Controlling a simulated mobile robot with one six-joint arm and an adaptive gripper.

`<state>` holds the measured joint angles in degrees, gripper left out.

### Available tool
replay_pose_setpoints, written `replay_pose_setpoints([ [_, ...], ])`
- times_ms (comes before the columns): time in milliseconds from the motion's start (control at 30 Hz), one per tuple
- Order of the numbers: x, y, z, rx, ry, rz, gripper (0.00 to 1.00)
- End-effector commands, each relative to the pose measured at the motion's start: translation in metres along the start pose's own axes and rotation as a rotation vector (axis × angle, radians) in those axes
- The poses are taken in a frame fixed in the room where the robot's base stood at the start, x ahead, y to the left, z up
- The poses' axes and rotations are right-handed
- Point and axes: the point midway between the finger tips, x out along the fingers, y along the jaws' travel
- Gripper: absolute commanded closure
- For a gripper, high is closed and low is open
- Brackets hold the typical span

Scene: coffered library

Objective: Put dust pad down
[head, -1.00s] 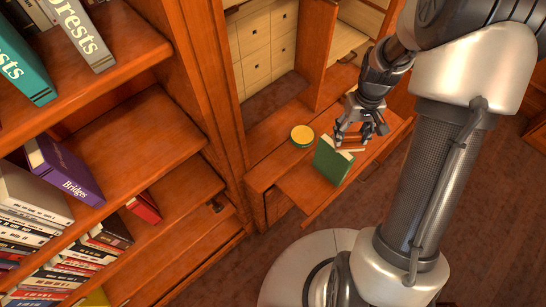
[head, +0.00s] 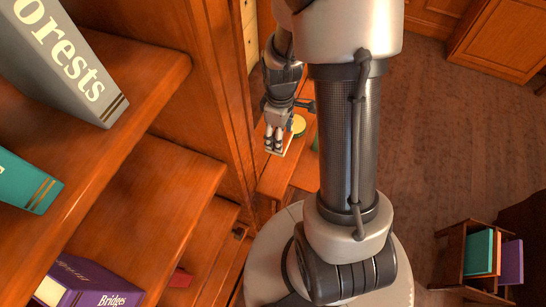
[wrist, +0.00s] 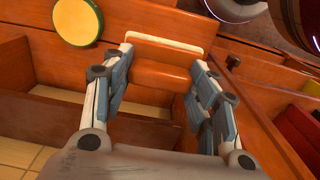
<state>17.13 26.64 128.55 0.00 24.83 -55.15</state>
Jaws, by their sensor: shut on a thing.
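In the wrist view, the dust pad is a brown wooden block (wrist: 162,76) with a cream layer (wrist: 165,44) along its far edge. My gripper (wrist: 160,58) is shut on it, one finger on each side. In the head view, my gripper (head: 275,150) is at the left end of the wooden desk (head: 272,182), beside the tall shelf. A pale edge of the pad (head: 280,153) shows under the fingers. I cannot tell whether the pad touches wood or is held above it.
A round yellow tin with a green rim (head: 299,125) stands close to the right of my gripper; it also shows in the wrist view (wrist: 78,20). A sliver of green book (head: 315,143) shows beside my arm. The bookshelf (head: 150,190) fills the left.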

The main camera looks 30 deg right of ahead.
Motion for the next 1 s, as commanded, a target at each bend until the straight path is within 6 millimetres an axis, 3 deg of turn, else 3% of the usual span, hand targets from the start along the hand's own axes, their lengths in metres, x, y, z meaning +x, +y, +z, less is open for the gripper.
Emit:
replay_pose_setpoints([
  [33,0.020,-0.001,0.001,0.000,-0.004,-0.005,0.66],
  [100,0.039,-0.001,0.001,0.001,-0.003,-0.005,0.66],
  [300,0.085,-0.001,0.000,0.001,-0.002,-0.003,0.66],
  [633,0.113,0.000,0.000,0.002,0.000,-0.001,0.66],
  [833,0.144,-0.001,0.000,0.002,-0.002,-0.002,0.66],
  [1000,0.145,0.001,-0.001,0.002,0.001,0.001,0.66],
])
